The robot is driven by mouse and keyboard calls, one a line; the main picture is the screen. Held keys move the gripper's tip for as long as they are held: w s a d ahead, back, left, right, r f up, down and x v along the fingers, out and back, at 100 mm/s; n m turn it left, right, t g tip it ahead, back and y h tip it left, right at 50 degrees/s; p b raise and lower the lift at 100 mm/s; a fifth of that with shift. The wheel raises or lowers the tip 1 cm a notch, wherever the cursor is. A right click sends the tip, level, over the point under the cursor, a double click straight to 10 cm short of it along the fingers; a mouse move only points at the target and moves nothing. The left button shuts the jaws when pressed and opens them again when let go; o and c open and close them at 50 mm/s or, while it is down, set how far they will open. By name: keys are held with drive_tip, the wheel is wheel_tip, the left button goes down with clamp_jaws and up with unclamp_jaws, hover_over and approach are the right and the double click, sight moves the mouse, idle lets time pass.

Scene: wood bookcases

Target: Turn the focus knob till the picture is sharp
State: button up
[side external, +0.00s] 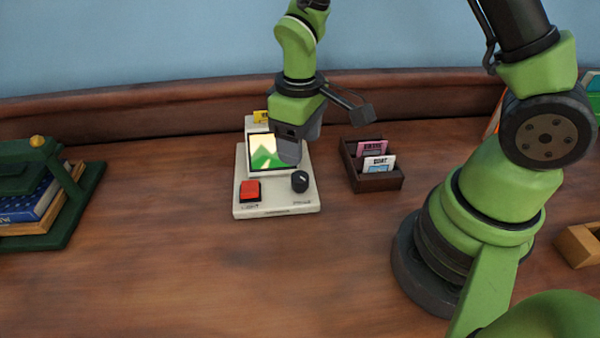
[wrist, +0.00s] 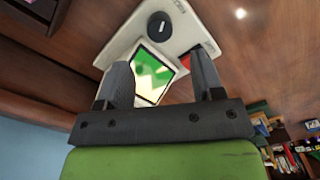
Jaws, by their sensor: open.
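The cream viewer (side external: 276,203) stands on the desk with a lit screen (side external: 262,150) showing green hill shapes on a pale ground. I cannot tell how sharp the picture is. The black round focus knob (side external: 300,181) with a white mark sits at the viewer's front right; it also shows in the wrist view (wrist: 160,25). A red button (side external: 250,190) is at the front left. My gripper (side external: 288,158) is open and empty above the viewer, in front of the screen's right part and behind the knob, apart from it. In the wrist view the fingers (wrist: 162,72) flank the screen.
A dark wooden box (side external: 376,183) holding a pink card and a white card stands right of the viewer. A green book stand (side external: 62,218) is at the left. The desk front is clear.

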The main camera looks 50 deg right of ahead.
sight(300, 176)
wheel_tip(300, 176, down, 8)
drive_tip(key=shift+r, duration=0.1)
idle(0.4)
drive_tip(key=c, duration=0.9)
